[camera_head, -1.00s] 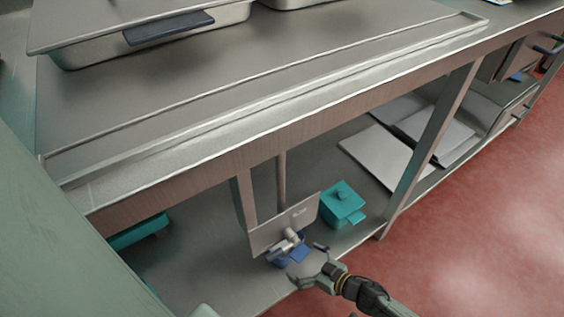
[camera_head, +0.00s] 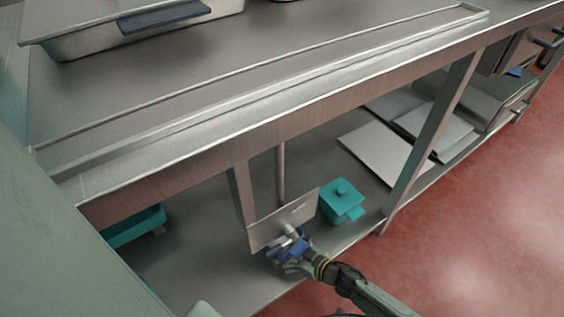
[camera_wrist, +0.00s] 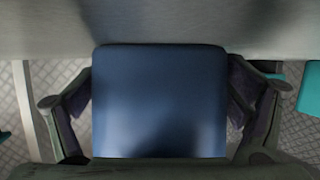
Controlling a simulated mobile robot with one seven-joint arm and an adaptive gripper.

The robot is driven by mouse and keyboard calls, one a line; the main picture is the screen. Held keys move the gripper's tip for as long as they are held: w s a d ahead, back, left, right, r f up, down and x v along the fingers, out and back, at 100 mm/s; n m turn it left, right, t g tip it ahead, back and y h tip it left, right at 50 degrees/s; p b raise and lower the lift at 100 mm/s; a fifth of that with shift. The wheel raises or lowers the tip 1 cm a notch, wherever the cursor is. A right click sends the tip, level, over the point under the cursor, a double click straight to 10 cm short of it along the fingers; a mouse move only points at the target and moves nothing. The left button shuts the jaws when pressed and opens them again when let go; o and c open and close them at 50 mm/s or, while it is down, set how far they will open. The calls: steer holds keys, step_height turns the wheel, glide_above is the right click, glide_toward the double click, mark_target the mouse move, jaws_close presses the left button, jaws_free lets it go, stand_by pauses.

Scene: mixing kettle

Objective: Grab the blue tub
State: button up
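The blue tub (camera_wrist: 160,100) fills the middle of the wrist view, with a flat, square-looking blue face. In the head view the blue tub (camera_head: 292,246) is small and partly hidden on the lower shelf, by the upright metal panel. My gripper (camera_head: 283,260) is at the tub, at the shelf's front edge. In the wrist view its two fingers are spread wide, one on each side of the tub and close to its edges. I cannot make out clear contact.
A grey metal panel (camera_head: 275,227) stands right behind the tub. A teal lidded container (camera_head: 341,200) sits to its right, and a teal bin (camera_head: 135,226) is at the left. The steel counter (camera_head: 270,65) overhangs the shelf. A table leg (camera_head: 432,140) stands farther right.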

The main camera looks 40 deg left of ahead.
steer(key=c, duration=1.2)
steer(key=shift+r, duration=0.1)
steer(key=shift+c, duration=0.5)
steer(key=shift+r, duration=0.15)
